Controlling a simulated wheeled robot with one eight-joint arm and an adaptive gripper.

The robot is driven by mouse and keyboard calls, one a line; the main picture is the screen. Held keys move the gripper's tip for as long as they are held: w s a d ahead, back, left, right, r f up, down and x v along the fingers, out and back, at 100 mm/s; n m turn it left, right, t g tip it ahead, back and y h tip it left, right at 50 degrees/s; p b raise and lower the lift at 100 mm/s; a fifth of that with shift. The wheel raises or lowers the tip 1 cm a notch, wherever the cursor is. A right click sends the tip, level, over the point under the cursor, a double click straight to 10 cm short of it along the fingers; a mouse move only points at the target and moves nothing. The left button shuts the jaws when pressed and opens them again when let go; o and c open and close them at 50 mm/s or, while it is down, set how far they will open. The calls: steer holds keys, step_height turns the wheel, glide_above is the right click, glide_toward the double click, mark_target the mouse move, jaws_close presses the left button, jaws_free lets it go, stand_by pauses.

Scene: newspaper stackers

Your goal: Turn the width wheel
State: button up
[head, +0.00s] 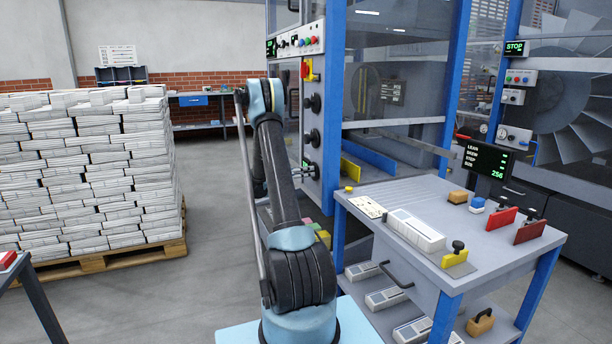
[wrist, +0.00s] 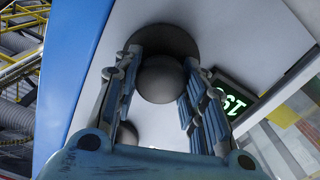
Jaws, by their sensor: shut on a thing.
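In the wrist view, a dark grey wheel (wrist: 178,38) with a round ball-shaped knob (wrist: 162,78) sits on a pale panel. My gripper (wrist: 161,60) has a finger on each side of the knob and is shut on it. No label shows that names this the width wheel. In the head view, several dark wheels (head: 313,138) stand in a column on the side panel of the blue-framed machine.
A small screen with green characters (wrist: 236,100) is close to the right finger. Another dark round knob (wrist: 127,132) shows beside the left finger. In the head view, a grey workbench (head: 390,192) stands to the right, and a stacked newspaper pallet (head: 90,260) stands to the left.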

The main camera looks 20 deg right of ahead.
steer(key=shift+w, duration=0.1)
steer(key=o, duration=1.1)
steer(key=shift+c, duration=0.2)
steer(key=a, duration=1.2)
steer(key=shift+s, duration=0.2)
